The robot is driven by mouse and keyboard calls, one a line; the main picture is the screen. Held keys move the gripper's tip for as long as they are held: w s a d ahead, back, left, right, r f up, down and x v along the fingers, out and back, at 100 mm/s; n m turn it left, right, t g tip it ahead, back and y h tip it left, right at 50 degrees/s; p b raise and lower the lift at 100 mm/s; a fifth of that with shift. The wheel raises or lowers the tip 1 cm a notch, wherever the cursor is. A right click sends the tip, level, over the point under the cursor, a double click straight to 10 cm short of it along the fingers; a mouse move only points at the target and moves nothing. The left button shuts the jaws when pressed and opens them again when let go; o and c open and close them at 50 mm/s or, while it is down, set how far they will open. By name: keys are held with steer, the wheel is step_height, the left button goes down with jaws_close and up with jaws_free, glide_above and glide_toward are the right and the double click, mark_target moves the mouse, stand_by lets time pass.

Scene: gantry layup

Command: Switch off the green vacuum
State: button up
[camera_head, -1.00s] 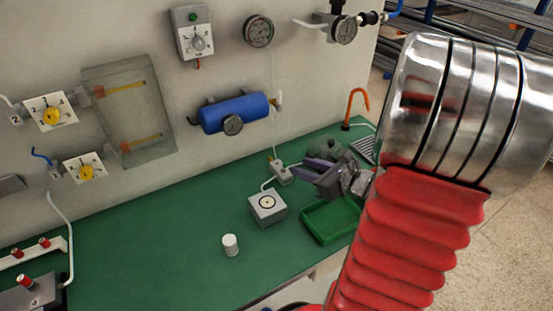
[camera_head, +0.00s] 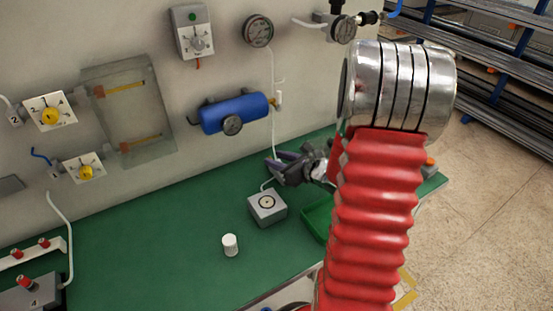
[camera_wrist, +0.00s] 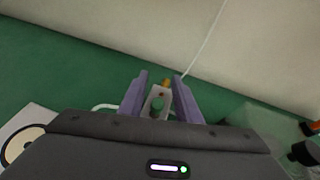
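My gripper (camera_head: 275,168) is low over the back of the green bench, close to the wall. In the wrist view its two purple fingers (camera_wrist: 160,84) stand apart. A small pale grey block (camera_wrist: 158,98) with a green round mark or opening and an orange tip shows between them, below or beyond the fingertips; I cannot tell whether they touch it. A thin pale hose runs from near it up the wall. My gripper hides this block in the head view. On the wall, a grey control box (camera_head: 194,40) carries a green dot above a dial.
A grey box with a round target (camera_head: 267,204), a white cylinder (camera_head: 230,244) and a green tray (camera_head: 316,222) are on the bench. A blue tank (camera_head: 234,112), gauges and yellow-knob valves (camera_head: 50,112) are on the wall. The bench's left middle is clear.

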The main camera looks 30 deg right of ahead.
steer(key=shift+w+f, duration=0.15)
steer(key=shift+w, duration=0.2)
jaws_close()
